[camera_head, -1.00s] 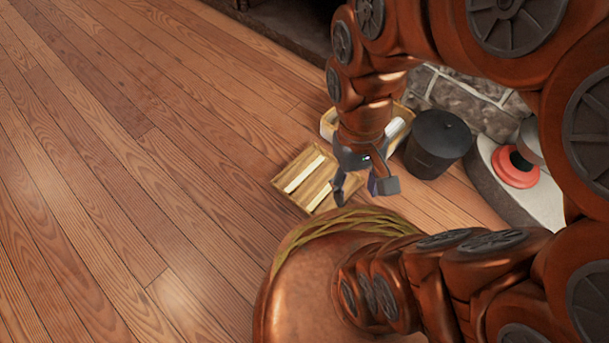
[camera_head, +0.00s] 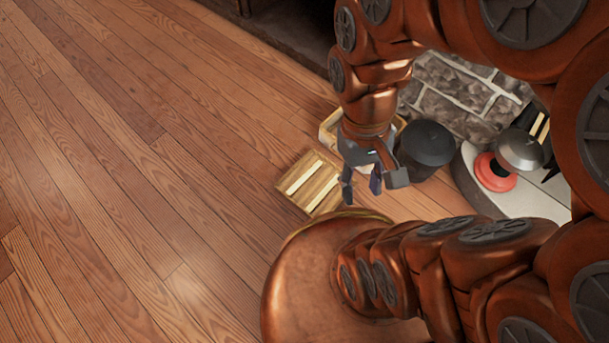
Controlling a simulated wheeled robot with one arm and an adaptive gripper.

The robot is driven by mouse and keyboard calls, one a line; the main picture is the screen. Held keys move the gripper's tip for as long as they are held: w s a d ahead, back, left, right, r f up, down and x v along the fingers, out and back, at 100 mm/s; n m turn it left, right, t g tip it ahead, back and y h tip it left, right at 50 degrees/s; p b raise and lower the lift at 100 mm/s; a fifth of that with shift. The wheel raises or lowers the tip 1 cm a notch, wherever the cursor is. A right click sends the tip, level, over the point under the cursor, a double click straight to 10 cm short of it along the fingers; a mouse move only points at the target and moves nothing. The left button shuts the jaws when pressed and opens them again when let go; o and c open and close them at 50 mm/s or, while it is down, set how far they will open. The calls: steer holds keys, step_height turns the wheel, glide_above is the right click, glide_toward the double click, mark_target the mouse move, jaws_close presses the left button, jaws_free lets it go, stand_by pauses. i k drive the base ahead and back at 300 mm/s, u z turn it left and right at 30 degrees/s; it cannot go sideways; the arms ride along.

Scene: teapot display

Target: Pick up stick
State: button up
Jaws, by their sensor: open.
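One stick (camera_head: 303,178) is nearer the left and the other stick (camera_head: 323,193) is nearer the right. My gripper (camera_head: 362,190) hangs pointing down just right of the tray, its dark fingers apart and empty. It appears to be above the floor and not touching the sticks; its exact height cannot be told. The tray's right edge is partly hidden behind a finger.
A light wooden box (camera_head: 329,124) stands behind my gripper, partly hidden. A black bucket (camera_head: 428,146) stands to its right. Further right, a red round object (camera_head: 493,174) and a metal pot (camera_head: 520,150) rest on a pale stone ledge (camera_head: 535,200). The plank floor (camera_head: 120,180) at left is clear.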

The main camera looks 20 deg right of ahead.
mark_target(303, 178)
steer(key=u, duration=2.65)
steer(key=k, duration=0.95)
steer(key=z, duration=0.4)
